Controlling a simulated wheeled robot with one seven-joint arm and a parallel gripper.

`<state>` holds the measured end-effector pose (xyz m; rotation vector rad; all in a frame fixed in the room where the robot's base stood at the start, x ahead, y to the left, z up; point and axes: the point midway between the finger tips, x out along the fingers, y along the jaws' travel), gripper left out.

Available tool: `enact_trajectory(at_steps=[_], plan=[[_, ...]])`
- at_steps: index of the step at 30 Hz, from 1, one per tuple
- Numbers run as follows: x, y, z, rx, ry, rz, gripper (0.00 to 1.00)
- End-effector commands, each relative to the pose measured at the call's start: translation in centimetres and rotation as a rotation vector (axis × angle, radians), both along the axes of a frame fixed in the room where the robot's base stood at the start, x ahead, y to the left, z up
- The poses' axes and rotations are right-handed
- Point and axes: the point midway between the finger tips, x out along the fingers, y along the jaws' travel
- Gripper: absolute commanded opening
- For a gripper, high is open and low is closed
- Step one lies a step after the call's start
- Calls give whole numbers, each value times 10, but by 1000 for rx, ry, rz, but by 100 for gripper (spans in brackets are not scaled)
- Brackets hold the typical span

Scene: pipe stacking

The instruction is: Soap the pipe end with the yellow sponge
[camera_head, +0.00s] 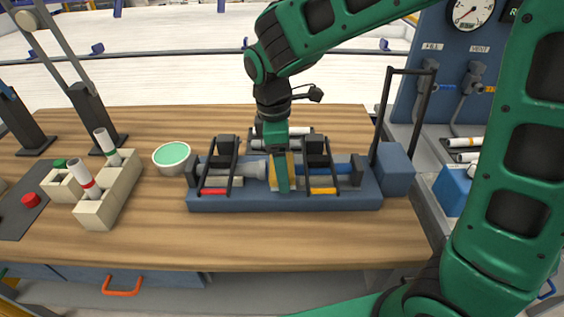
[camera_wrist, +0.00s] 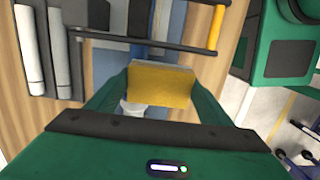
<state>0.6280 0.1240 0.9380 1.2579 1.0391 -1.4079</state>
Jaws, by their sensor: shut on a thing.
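The yellow sponge (camera_wrist: 160,88) sits between the two fingers of my gripper (camera_head: 281,178) in the wrist view. My gripper is shut on it. In the head view the sponge (camera_head: 271,180) shows only in part behind a green finger. It is over the middle of the blue fixture (camera_head: 230,204), between the two clamps. A pale blue-grey pipe (camera_head: 247,168) lies in the fixture left of the sponge, and a blue pipe (camera_head: 339,169) lies to the right. The sponge hides the pipe ends, so I cannot tell whether it touches one.
A white bowl with green contents (camera_head: 171,155) stands left of the fixture. A beige rack (camera_head: 120,191) with red- and green-banded tubes is further left. Clamps with red (camera_head: 213,191) and orange (camera_head: 323,191) handles flank my gripper. A black frame (camera_head: 423,105) rises at right. The front wooden tabletop is clear.

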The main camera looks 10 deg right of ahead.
Motion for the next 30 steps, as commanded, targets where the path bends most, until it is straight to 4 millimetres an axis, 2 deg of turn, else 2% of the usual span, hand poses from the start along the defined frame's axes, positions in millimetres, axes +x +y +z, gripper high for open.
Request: enact_trajectory(at_steps=[17, 30], plan=[[17, -4, -2, -1, 0, -1, 56], [2, -1, -1, -1, 1, 0, 56]])
